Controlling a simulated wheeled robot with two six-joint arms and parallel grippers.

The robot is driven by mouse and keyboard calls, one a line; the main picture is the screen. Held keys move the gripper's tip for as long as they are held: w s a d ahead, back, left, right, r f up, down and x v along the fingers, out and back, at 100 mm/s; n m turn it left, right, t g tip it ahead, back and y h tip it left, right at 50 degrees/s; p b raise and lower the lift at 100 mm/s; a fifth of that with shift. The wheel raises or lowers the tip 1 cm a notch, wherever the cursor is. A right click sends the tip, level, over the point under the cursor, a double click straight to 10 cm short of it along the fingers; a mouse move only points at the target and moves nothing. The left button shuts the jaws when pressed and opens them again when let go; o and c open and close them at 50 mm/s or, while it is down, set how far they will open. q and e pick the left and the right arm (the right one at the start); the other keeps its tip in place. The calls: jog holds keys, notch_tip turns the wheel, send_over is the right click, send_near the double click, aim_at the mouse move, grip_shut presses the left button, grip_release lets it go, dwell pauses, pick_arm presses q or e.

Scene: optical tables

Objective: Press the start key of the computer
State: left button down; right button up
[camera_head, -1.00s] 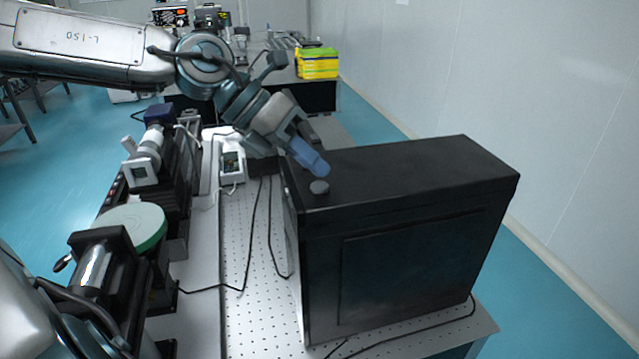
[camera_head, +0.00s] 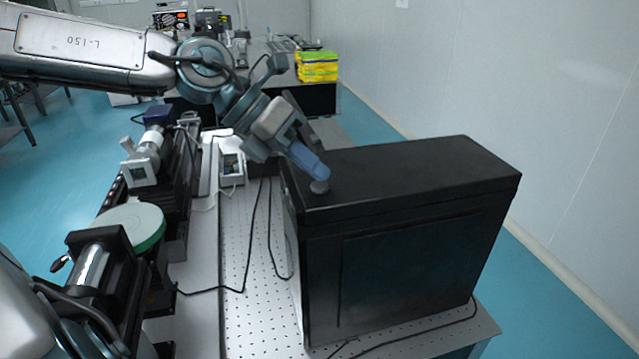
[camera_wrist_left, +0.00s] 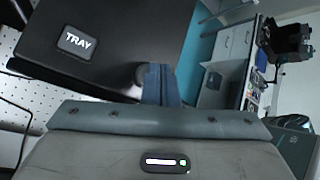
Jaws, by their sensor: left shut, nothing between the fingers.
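The computer is a black box-shaped case (camera_head: 420,178) standing upright on the perforated table. A small round grey key (camera_head: 319,187) sits on its top near the front left corner. My left gripper (camera_head: 318,173) is shut and empty, its blue fingers tilted down over the key and hiding its far part. In the left wrist view, the fingers (camera_wrist_left: 161,85) overlap the edge of the round key (camera_wrist_left: 141,75); I cannot tell whether they touch it. A square key marked TRAY (camera_wrist_left: 77,43) is also on the case top there. My right gripper is out of view.
The optical table (camera_head: 243,240) has cables (camera_head: 269,240) running left of the case. Optical instruments (camera_head: 150,155) and a green disc (camera_head: 132,226) stand on the left. A yellow-green stack (camera_head: 317,66) is on a far table. A white wall is on the right.

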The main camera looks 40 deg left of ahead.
aim_at(311, 185)
pick_arm(q)
jog(key=shift+f+b, duration=0.35)
jog(key=shift+f, duration=0.05)
jog(key=shift+r, duration=0.1)
dwell(0.5)
jog(key=shift+r+p, duration=0.75)
notch_tip(311, 185, up, 5)
jog(key=p, duration=0.4)
dwell(0.9)
